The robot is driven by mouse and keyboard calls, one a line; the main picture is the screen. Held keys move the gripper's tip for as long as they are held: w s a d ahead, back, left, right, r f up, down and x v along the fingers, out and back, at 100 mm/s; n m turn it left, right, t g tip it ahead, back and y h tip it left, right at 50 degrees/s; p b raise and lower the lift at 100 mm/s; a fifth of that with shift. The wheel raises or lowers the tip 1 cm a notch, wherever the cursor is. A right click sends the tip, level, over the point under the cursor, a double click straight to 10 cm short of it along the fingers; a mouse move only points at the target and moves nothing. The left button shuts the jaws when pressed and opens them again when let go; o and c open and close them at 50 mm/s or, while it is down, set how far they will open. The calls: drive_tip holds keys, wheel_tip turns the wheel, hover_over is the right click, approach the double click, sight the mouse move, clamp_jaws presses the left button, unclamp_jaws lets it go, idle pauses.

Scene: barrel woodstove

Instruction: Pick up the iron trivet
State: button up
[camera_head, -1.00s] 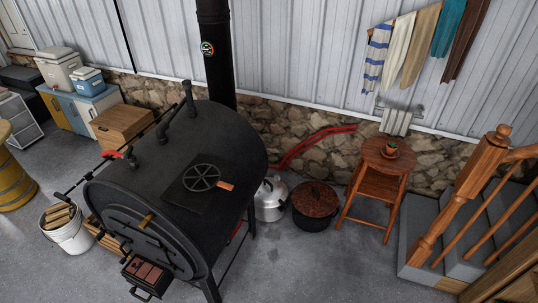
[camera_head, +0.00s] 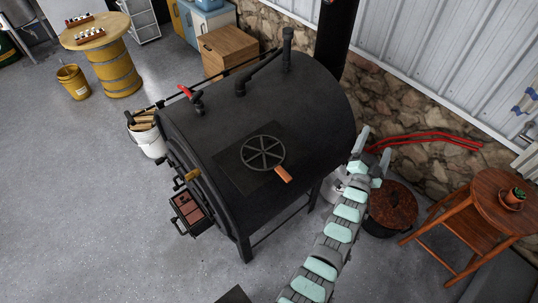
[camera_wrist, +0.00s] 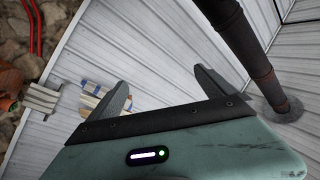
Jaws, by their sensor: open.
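The iron trivet (camera_head: 264,153) is a dark round spoked ring with a brown handle (camera_head: 283,174) pointing to the lower right. It lies flat on a dark square plate (camera_head: 234,172) on top of the black barrel stove (camera_head: 215,115). My gripper (camera_head: 374,150) is to the right of the trivet, past the stove's right side in the head view, with its fingers apart and nothing between them. In the wrist view my gripper (camera_wrist: 161,76) points at the pale metal wall, and the trivet is not visible.
A dark stovepipe (camera_head: 338,45) rises behind the stove, and upright pipes (camera_head: 288,55) stand on its top. A lidded pot (camera_head: 391,208) and a wooden stool (camera_head: 497,200) stand to the right. Red tubing (camera_head: 425,137) lies along the stone wall. The floor at front left is clear.

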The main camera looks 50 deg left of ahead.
drive_tip(key=w+a+f+m+g+h, duration=0.2)
drive_tip(key=w+a+f+m+g, duration=0.2)
drive_tip(key=w+a, duration=0.3)
drive_tip(key=m+g+h+b, duration=0.3)
drive_tip(key=m+g+h, duration=0.2)
drive_tip(key=m+g, duration=0.8)
approach(277, 167)
drive_tip(key=shift+w+d+f+n+g+p, duration=0.1)
drive_tip(key=shift+w+f+n+g+p, duration=0.3)
drive_tip(key=shift+f, duration=1)
drive_tip(key=shift+w+f+n+g+p, duration=0.2)
drive_tip(key=shift+f+p, duration=0.4)
drive_tip(key=shift+f, duration=0.8)
drive_tip(key=shift+w+d+f+n+g+p, duration=0.15)
drive_tip(key=shift+w+f+g+p, duration=0.3)
drive_tip(key=shift+f, duration=0.9)
drive_tip(key=shift+s+a, duration=0.1)
drive_tip(key=shift+c, duration=0.3)
clamp_jaws()
